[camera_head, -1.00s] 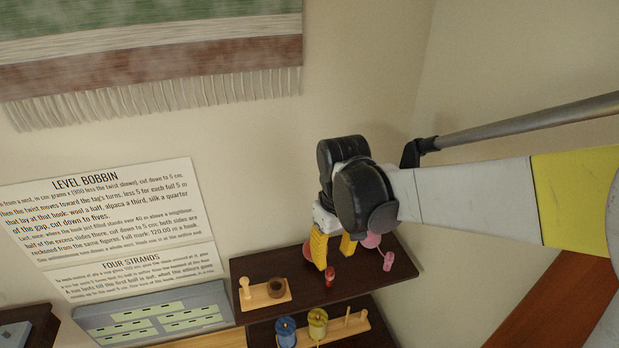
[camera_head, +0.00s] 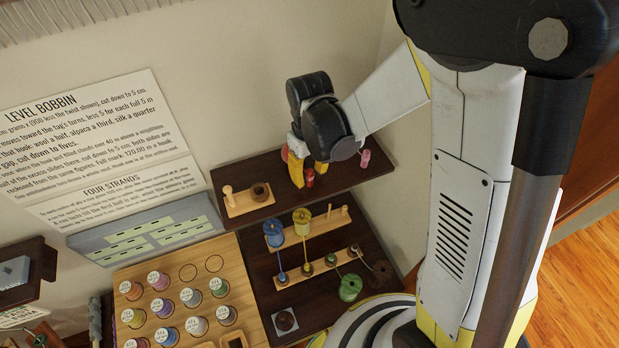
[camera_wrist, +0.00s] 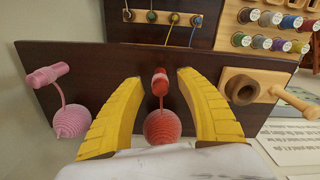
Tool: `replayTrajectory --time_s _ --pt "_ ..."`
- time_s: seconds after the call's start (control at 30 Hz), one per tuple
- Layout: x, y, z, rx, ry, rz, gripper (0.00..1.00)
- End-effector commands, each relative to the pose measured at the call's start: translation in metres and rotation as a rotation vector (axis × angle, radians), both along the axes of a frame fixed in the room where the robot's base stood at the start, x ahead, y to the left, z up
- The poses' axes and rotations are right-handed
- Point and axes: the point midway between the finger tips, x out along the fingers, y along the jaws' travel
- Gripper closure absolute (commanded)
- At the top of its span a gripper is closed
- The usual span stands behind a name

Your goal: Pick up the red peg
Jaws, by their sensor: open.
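The red peg (camera_wrist: 160,82) stands on the dark upper shelf (camera_wrist: 85,72), between the two yellow fingers of my gripper (camera_wrist: 158,90) in the wrist view. A red strand runs from it to a red ball (camera_wrist: 162,127) nearer the gripper's palm. The fingers are open, with a gap on each side of the peg. In the head view, the red peg (camera_head: 309,178) shows beside the yellow fingers of my gripper (camera_head: 309,172), low over the shelf.
A pink peg (camera_wrist: 47,75) with a pink ball (camera_wrist: 72,121) is to the left in the wrist view. A wooden block with a dark ring (camera_wrist: 245,90) is to the right. Bobbins (camera_head: 302,217) stand on the lower board, and a spool rack (camera_head: 180,290) is beside it.

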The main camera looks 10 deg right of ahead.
Motion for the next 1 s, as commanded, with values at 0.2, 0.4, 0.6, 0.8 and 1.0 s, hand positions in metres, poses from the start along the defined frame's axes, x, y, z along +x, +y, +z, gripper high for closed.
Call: replayTrajectory --time_s 0.2,0.4,0.6,0.8,1.0 --pt "0.0 0.0 -0.001 0.0 0.0 0.0 0.57" --pt "0.0 0.0 -0.001 0.0 0.0 0.0 1.0" --pt "0.0 0.0 -0.001 0.0 0.0 0.0 1.0" --pt "0.0 0.0 0.0 0.0 0.0 0.0 1.0" --pt "-0.001 0.0 0.016 0.0 0.0 0.0 1.0"
